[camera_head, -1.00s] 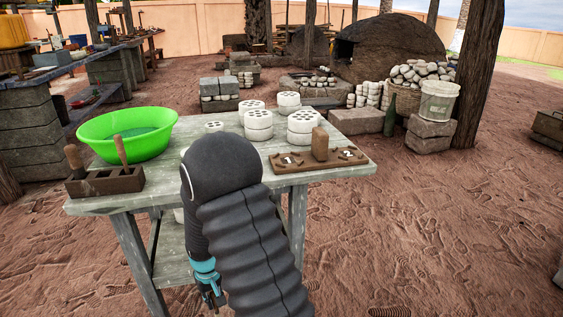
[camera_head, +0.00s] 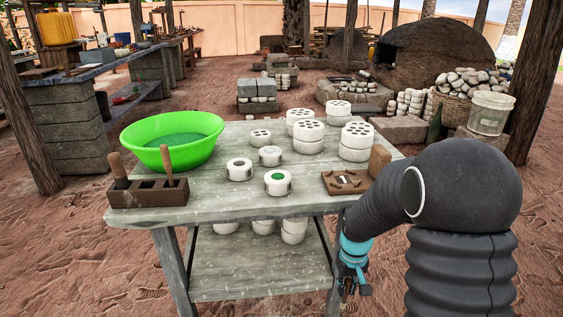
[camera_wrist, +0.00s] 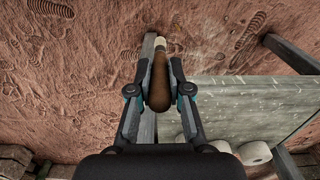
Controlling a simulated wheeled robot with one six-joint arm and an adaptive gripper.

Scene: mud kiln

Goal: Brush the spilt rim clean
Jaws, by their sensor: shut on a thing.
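My gripper (camera_wrist: 161,72) is shut on a brush (camera_wrist: 159,88) with a rounded brown wooden handle and a pale end pointing away from my wrist. In the head view my gripper (camera_head: 354,283) hangs low beside the table's front right; the brush cannot be made out there. Three small white round pots stand mid-table: one with a green top (camera_head: 277,183) at the front, one with a dark centre (camera_head: 240,169) to its left, and one (camera_head: 270,156) behind. Any spill on their rims is too small to tell.
White pieces (camera_head: 293,231) stand on the lower shelf.

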